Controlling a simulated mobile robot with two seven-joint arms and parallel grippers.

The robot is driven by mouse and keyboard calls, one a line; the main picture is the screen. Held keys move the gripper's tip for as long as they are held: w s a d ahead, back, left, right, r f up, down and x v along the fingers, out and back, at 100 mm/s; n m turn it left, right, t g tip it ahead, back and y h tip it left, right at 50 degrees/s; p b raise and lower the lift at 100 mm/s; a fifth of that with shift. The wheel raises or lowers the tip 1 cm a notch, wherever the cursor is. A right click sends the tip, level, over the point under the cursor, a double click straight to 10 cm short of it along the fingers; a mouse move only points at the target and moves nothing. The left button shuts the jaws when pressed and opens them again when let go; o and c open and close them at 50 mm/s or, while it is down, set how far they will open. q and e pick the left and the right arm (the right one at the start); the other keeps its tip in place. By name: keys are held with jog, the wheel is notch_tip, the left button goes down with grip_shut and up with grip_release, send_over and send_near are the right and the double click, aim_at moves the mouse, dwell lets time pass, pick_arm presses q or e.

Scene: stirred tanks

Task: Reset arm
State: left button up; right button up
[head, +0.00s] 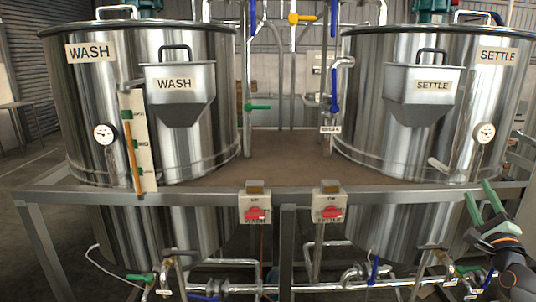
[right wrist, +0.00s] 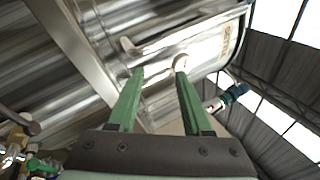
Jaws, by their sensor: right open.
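My right gripper (head: 478,190) is at the lower right of the head view, in front of the frame's front rail below the SETTLE tank (head: 362,110). Its two green fingers are apart with nothing between them. In the right wrist view the open fingers (right wrist: 160,70) point toward the shiny tank wall, and the view is tilted. I cannot tell whether the fingers touch anything. My left gripper is not in view.
The WASH tank (head: 215,100) stands on the left, with a hopper (head: 178,110) and level gauge (head: 146,150). The SETTLE tank has a hopper (head: 424,105) and dial (head: 485,132). Two red-switch boxes (head: 255,203) (head: 328,203) sit on the front rail (head: 200,192). Pipes and valves run below.

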jog(key=s+d+f+n+g, duration=0.2)
jog(key=f+n+g, duration=0.35)
jog(key=n, duration=0.95)
jog(key=s+d+f+n+g, duration=0.1)
jog(key=s+f+n+g, duration=0.15)
jog(key=f+n, duration=1)
jog(key=s+a+f+n+g+y, duration=0.1)
jog(key=s+a+f+n+y, duration=0.45)
jog(key=a+f, duration=0.85)
jog(key=s+a+f+m+g+y, duration=0.1)
jog(key=s+a+f+m+g, duration=0.3)
jog(key=s+a, duration=0.9)
jog(key=s+a+f+m+t+y, duration=0.15)
jog(key=s+a+f, duration=0.35)
jog(key=s+a, duration=0.75)
notch_tip(320, 180, up, 6)
jog(key=w+p, duration=0.1)
jog(key=p, duration=0.7)
jog(key=shift+w+d+r+g+p, duration=0.25)
jog(key=shift+w+d+g+p, duration=0.1)
jog(key=shift+d, duration=0.1)
